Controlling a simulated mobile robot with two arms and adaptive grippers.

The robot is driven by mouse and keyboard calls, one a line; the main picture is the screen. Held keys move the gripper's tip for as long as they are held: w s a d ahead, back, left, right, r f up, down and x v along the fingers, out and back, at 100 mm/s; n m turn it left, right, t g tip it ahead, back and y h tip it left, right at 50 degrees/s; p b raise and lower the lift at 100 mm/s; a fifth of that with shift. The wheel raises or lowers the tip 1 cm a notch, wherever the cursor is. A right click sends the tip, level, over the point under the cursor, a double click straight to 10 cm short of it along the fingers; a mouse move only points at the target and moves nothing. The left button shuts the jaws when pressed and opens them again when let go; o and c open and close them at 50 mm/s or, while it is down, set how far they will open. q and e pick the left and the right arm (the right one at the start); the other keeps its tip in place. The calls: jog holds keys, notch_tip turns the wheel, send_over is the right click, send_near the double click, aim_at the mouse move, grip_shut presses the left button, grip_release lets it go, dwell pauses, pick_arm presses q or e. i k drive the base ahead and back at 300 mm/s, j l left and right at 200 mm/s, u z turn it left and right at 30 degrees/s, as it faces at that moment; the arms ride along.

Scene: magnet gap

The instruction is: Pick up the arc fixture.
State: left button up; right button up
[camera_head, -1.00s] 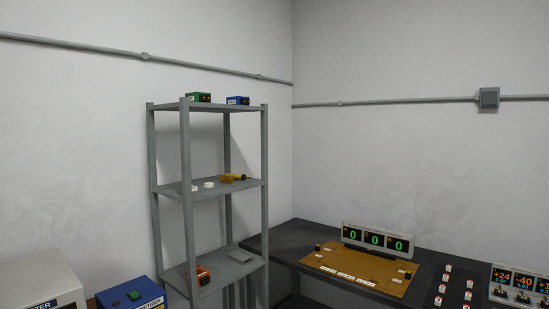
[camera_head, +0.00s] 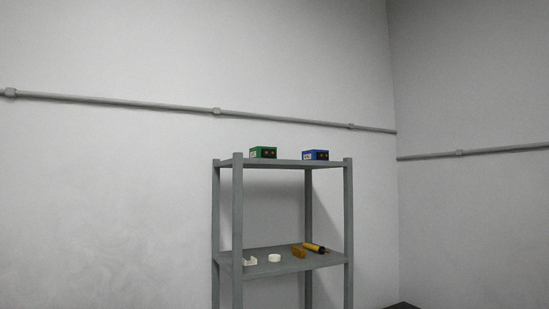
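A grey shelf rack (camera_head: 281,165) stands against the wall right of centre. On its middle shelf lie a small white notched piece (camera_head: 250,261), a white round piece (camera_head: 274,258), an amber block (camera_head: 299,252) and a yellow-and-black cylindrical thing (camera_head: 314,247). The white notched piece looks most like an arc fixture, but it is too small to be sure. Neither of my grippers is in view.
A green box (camera_head: 263,152) and a blue box (camera_head: 315,155) sit on the top shelf. A grey conduit (camera_head: 280,117) runs along the wall behind. A dark surface edge (camera_head: 404,306) shows at the bottom right. The lower shelf is out of frame.

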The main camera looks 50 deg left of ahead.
aim_at(260, 152)
jog(key=i+u, duration=0.35)
jog(key=u, duration=0.15)
jog(key=i+l+u, duration=0.15)
jog(key=i+u, duration=0.2)
jog(key=u, duration=0.15)
